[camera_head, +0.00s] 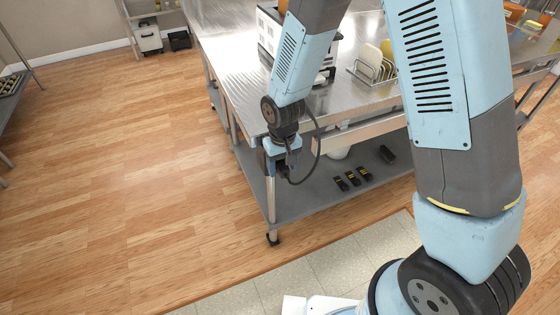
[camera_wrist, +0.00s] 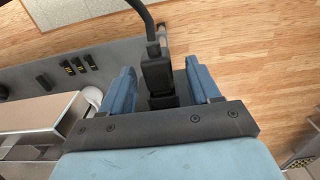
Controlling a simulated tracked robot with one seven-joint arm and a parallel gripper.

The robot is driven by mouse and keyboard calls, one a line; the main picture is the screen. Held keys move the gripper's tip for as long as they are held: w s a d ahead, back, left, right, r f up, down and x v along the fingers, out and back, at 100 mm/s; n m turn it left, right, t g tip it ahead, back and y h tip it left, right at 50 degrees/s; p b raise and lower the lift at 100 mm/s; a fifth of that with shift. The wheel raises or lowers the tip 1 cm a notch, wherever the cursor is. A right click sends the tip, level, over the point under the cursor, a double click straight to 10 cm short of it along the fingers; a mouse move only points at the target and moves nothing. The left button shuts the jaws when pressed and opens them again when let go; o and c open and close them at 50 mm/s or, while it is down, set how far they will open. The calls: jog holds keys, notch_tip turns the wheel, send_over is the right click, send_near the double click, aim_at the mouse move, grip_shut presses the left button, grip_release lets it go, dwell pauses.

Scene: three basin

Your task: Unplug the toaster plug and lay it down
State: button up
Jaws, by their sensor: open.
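A black plug (camera_wrist: 156,75) with a thick black cable (camera_wrist: 142,12) shows between my gripper's two blue fingers in the wrist view. My gripper (camera_wrist: 161,68) is open, with one finger on each side of the plug and a visible gap at each side. A dark block (camera_wrist: 162,101) sits just below the plug; I cannot tell whether the plug is seated in it. In the head view, my gripper (camera_head: 280,162) is at the near-left corner of the steel table (camera_head: 235,60), below its top. The cable (camera_head: 318,150) loops beside it. A white and black appliance (camera_head: 266,32), perhaps the toaster, is partly hidden behind my arm.
A lower shelf (camera_head: 300,197) holds several small black and yellow items (camera_head: 352,178) and a black block (camera_head: 387,154). A rack with plates (camera_head: 372,68) stands on the table. A table leg (camera_head: 271,205) is close below my gripper. The wooden floor at left is clear.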

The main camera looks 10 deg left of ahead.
jog(key=shift+c, duration=0.3)
grip_shut()
dwell(0.6)
